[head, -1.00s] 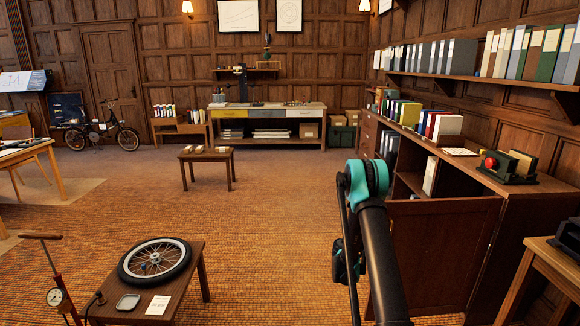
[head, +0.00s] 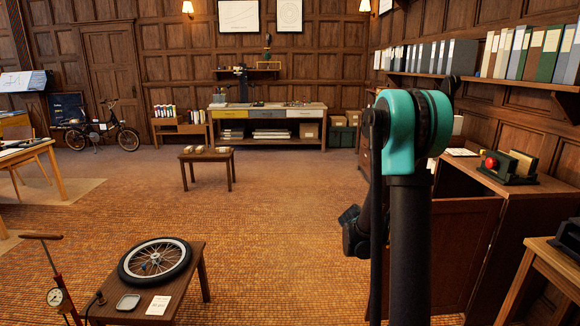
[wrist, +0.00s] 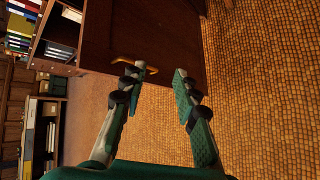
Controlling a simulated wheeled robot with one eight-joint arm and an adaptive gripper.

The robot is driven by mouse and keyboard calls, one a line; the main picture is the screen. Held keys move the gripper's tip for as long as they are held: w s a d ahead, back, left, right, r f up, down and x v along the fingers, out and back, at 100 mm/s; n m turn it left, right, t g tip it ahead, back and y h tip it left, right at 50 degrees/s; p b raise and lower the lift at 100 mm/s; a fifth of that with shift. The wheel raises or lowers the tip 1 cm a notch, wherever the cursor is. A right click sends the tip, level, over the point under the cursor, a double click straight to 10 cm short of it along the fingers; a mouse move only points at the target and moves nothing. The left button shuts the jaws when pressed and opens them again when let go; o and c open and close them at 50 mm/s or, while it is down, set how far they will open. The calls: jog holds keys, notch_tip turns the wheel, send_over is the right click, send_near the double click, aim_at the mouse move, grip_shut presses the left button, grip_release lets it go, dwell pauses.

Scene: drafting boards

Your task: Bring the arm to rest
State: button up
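My gripper (wrist: 159,72) is open in the wrist view, its two teal-and-grey fingers apart with nothing between them. The left fingertip overlaps a brass handle (wrist: 150,69) on a dark wooden cabinet door (wrist: 140,30); I cannot tell whether they touch. In the head view my raised arm fills the right middle, with its teal joint at the top. The gripper's fingers are not clear there. The cabinet door (head: 465,250) stands open and partly hidden behind my arm.
The wooden cabinet (head: 530,225) stands close on the right, with a shelf of binders (head: 520,55) above it. A low table (head: 205,265) bearing a wheel (head: 155,260) is at front left. Open floor (head: 270,230) lies in the middle.

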jog(key=s+a+f+m+g+y, duration=0.1)
jog(key=s+a+m+y, duration=0.3)
jog(key=s, duration=1)
jog(key=s+a+f+m+g+y, duration=0.1)
jog(key=s+a+m+y, duration=0.3)
jog(key=s+a+m, duration=0.4)
jog(key=s+a, duration=0.4)
jog(key=s, duration=0.3)
jog(key=shift+s+a+f+y, duration=0.2)
jog(key=shift+s+y, duration=0.1)
jog(key=shift+y, duration=0.1)
